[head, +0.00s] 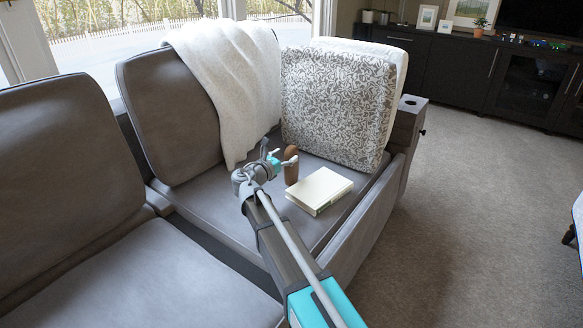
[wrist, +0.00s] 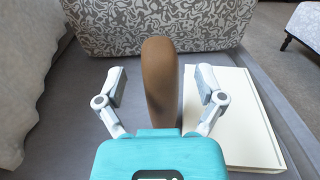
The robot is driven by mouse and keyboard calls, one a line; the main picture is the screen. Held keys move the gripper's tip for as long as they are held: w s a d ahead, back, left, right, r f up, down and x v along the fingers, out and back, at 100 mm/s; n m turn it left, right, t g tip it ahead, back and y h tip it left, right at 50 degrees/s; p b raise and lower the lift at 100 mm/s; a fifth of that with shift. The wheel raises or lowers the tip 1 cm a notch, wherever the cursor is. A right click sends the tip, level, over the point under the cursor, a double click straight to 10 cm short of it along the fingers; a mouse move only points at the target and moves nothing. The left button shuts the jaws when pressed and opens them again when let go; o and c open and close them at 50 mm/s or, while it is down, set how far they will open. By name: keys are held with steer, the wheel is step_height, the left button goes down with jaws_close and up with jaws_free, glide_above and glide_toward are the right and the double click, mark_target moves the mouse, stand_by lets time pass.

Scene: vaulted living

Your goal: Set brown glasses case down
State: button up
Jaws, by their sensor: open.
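The brown glasses case (head: 291,166) stands upright on the grey sofa seat, in front of the patterned cushion. In the wrist view the case (wrist: 160,80) rises between the two fingers of my gripper (wrist: 160,90). The fingers are open, with a gap on each side of the case. In the head view my gripper (head: 281,160) is beside the case, at its left. The base of the case is hidden behind the gripper body in the wrist view.
A cream book (head: 319,190) lies flat on the seat just right of the case. A patterned cushion (head: 333,103) leans on the backrest behind. A white throw (head: 228,75) hangs over the backrest at the left. The seat's left part (head: 195,200) is clear.

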mark_target(294, 149)
steer(key=shift+x, duration=2.55)
steer(key=shift+w+a, duration=0.1)
jaws_close()
